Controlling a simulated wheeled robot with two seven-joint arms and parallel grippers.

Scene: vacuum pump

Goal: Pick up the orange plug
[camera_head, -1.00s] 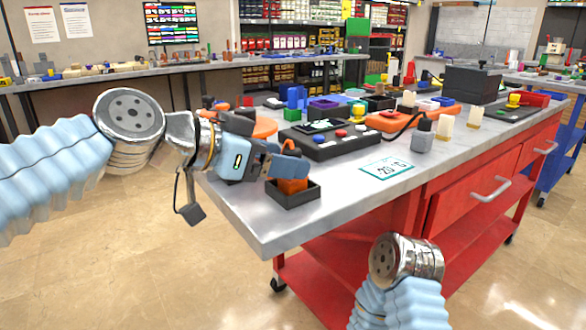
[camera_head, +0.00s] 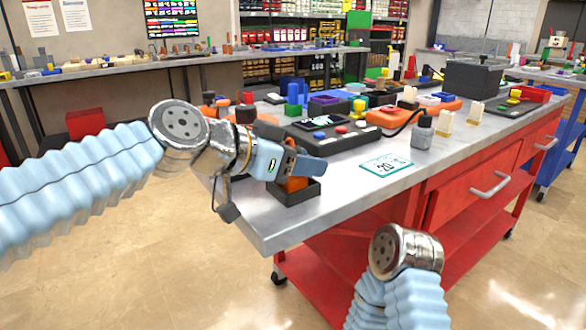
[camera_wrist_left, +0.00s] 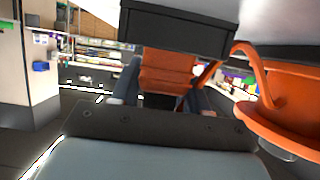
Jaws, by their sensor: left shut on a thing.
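The orange plug (camera_head: 296,184) sits low in a small black open box (camera_head: 292,196) at the near left corner of the metal table. My left gripper (camera_head: 305,168) is over the box and shut on the plug, covering much of it in the head view. In the left wrist view, the orange plug (camera_wrist_left: 168,72) is between the two grey fingers of my left gripper (camera_wrist_left: 158,82), with the dark box (camera_wrist_left: 180,28) close against it. I cannot tell whether the plug is clear of the box floor. My right gripper is out of view; only its arm shows.
A black device with buttons (camera_head: 340,138) stands behind the box. A white card (camera_head: 386,165) lies to the right, with a grey bottle (camera_head: 422,133) beyond it. In the left wrist view, an orange round part (camera_wrist_left: 285,110) is close at right. The table's front edge is near.

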